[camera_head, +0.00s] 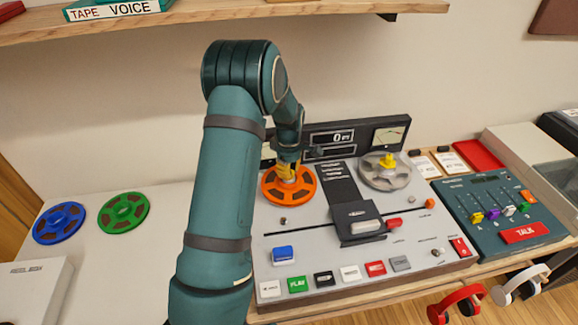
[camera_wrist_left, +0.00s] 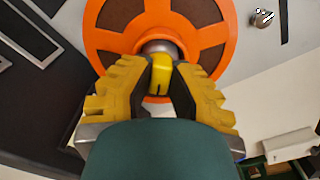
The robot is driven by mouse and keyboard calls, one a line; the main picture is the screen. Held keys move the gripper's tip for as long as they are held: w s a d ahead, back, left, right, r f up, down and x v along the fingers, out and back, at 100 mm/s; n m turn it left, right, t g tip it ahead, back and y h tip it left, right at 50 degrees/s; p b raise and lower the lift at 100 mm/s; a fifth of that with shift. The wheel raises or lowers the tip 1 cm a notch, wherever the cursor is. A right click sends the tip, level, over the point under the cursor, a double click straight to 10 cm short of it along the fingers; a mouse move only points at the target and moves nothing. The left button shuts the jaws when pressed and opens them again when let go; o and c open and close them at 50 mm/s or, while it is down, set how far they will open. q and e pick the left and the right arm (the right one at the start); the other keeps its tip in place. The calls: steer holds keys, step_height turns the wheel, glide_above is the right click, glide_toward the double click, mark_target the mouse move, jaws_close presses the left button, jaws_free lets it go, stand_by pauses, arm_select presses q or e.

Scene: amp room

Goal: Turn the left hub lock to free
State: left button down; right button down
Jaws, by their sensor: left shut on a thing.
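The tape machine (camera_head: 325,250) stands on the desk with an orange reel (camera_head: 301,192) on its left hub. The left hub lock (camera_wrist_left: 161,75) is a yellow knob at the middle of the orange reel (camera_wrist_left: 213,57) in the left wrist view. My left gripper (camera_head: 288,172) is over this hub, its yellow fingers (camera_wrist_left: 160,82) closed on the lock from both sides. The arm comes down from above and partly hides the lock in the head view. The right hub holds a grey reel (camera_head: 372,178) with its own yellow lock (camera_head: 388,161). My right gripper is not in view.
A blue reel (camera_head: 59,223) and a green reel (camera_head: 124,212) lie on the desk at left. A mixer (camera_head: 492,212) with sliders stands at right. A shelf (camera_head: 215,20) runs above. Red headphones (camera_head: 457,303) hang at the front edge.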

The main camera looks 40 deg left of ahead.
arm_select(q)
steer(key=n+p, duration=0.2)
steer(key=n, duration=0.2)
steer(key=shift+p, duration=0.3)
steer(key=shift+s+n+p, duration=0.1)
steer(key=shift+n+p, duration=0.5)
steer(key=shift+n, duration=0.4)
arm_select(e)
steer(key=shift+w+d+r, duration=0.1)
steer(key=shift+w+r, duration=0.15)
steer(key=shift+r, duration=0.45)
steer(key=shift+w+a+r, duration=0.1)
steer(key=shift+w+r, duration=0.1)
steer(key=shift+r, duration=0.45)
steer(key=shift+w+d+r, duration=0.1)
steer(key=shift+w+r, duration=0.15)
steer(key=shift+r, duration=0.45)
arm_select(q)
steer(key=shift+f+n, duration=0.1)
steer(key=shift+n, duration=0.2)
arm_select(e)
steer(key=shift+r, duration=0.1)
arm_select(q)
steer(key=c, duration=0.9)
jaws_free()
steer(key=shift+r, duration=0.6)
step_height(320, 180, up, 11)
